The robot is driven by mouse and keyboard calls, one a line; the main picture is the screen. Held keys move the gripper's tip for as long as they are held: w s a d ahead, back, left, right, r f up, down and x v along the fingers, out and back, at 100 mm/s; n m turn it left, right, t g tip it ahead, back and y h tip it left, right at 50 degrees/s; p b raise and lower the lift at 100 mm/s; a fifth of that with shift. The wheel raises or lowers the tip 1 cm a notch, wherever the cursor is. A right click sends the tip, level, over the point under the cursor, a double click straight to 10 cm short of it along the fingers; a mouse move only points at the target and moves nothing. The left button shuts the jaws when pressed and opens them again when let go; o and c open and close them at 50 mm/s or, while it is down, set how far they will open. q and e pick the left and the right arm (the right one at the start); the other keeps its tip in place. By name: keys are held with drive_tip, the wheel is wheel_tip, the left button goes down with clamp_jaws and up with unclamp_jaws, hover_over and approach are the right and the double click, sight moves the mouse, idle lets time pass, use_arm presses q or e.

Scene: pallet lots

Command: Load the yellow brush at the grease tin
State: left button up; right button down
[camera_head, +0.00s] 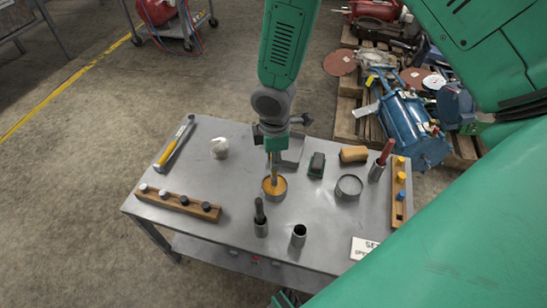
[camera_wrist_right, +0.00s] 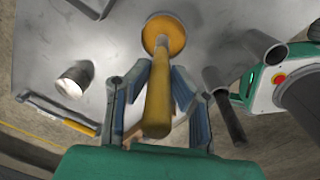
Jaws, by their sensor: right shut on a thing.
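The yellow brush (camera_wrist_right: 158,95) is between the fingers of my right gripper (camera_wrist_right: 156,84), which is shut on its handle. In the head view the right gripper (camera_head: 274,150) points down over the table, with the brush handle (camera_head: 274,171) upright below it. The brush's lower end is at the grease tin (camera_head: 284,189), a round tin with an orange-brown filling. The tin also shows beyond the brush in the wrist view (camera_wrist_right: 151,36). The bristles are hidden, so I cannot tell how deep they sit. My left gripper is not in view.
On the grey table (camera_head: 223,222) stand a dark-handled tool in a cup (camera_head: 261,226), an empty cup (camera_head: 298,236), an open tin (camera_head: 349,188) and a red-handled tool (camera_head: 385,152). A hammer (camera_head: 173,146) lies at left. Knobbed wooden racks (camera_head: 180,202) flank both sides.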

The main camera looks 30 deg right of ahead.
drive_tip(key=shift+f, duration=0.45)
idle(0.6)
drive_tip(key=shift+s, duration=0.1)
idle(1.6)
wheel_tip(320, 180, up, 7)
drive_tip(key=p, duration=0.7)
drive_tip(key=shift+p, duration=0.3)
idle(0.6)
